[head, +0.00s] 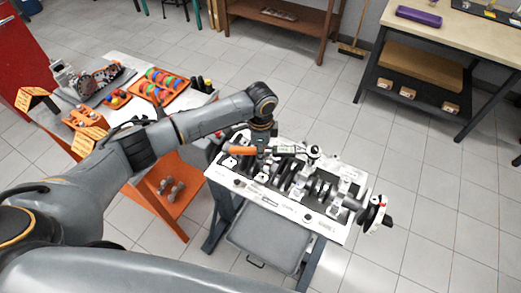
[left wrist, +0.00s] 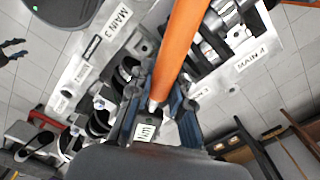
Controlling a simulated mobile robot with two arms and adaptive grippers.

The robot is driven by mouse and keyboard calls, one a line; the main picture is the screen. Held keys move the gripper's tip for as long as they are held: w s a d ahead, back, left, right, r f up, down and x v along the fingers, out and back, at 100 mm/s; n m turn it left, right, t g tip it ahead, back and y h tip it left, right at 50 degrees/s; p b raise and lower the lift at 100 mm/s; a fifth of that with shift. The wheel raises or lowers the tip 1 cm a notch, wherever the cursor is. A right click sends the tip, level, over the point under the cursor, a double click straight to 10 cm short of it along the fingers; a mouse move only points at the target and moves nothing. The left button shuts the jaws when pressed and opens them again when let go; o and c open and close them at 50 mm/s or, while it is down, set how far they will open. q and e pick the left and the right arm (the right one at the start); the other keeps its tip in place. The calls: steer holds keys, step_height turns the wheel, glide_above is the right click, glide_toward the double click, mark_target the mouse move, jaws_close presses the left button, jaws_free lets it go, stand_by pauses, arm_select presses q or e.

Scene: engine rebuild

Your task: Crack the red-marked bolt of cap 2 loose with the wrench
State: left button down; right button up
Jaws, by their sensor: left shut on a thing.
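The wrench has an orange handle (head: 242,151), a shaft with a small green display (head: 285,149) and a round head (head: 313,152). It lies roughly level above the engine block (head: 310,215). My left gripper (head: 263,146) reaches down from above and is shut on the wrench near the handle. The crankshaft (head: 320,187) lies along the block. I cannot make out cap 2 or its red-marked bolt; whether the wrench head touches a bolt is unclear. My right gripper is not in view.
A side table at left holds an orange tray (head: 158,86) of coloured rings and other parts. An orange shelf (head: 172,192) is below it. A grey bin (head: 265,248) sits under the block. A workbench (head: 462,35) stands at upper right. The floor between is clear.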

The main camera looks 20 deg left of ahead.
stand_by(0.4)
arm_select(q)
steer(key=shift+f+b, duration=0.55)
steer(key=shift+f, duration=0.55)
stand_by(1.2)
steer(key=shift+s+d+n+p, duration=0.3)
steer(key=shift+s+n+p, duration=0.3)
steer(key=shift+p, duration=0.55)
steer(key=shift+s, duration=0.2)
steer(key=shift+s+d+n+p, duration=0.35)
steer(key=shift+s+n+p, duration=0.25)
steer(key=shift+p, duration=0.4)
steer(key=shift+s, duration=0.15)
steer(key=shift+s+d+n, duration=0.4)
steer(key=shift+s+n, duration=0.1)
steer(key=shift+s, duration=0.15)
